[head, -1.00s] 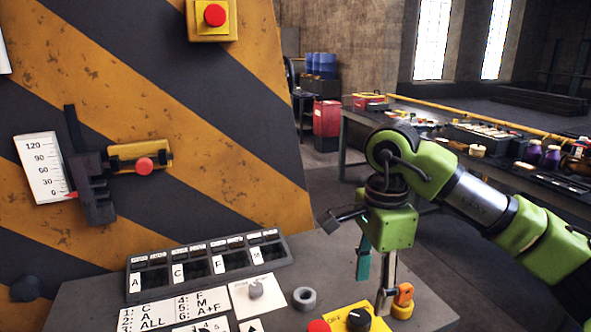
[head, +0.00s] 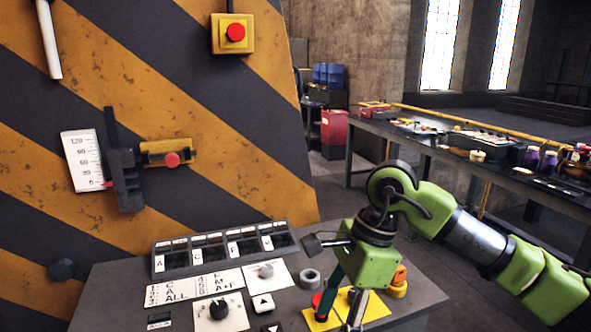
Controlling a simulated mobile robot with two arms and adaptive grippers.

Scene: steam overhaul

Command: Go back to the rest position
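My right arm comes in from the right in the head view, green with grey and black joints. Its gripper (head: 339,304) points down over the front of the grey console (head: 422,294). A teal finger and a grey finger stand apart, and I see nothing held between them. The fingers overlap a yellow panel (head: 374,306) in the picture; I cannot tell whether they touch it. A red button (head: 318,304) shows beside the teal finger. My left gripper is not in view.
The striped wall (head: 250,130) stands behind the console, with a lever slider (head: 124,175) and red button boxes (head: 235,33). A grey ring (head: 310,277), an orange part (head: 399,278) and a dial (head: 219,310) are on the console. A long cluttered table (head: 415,140) stands back right.

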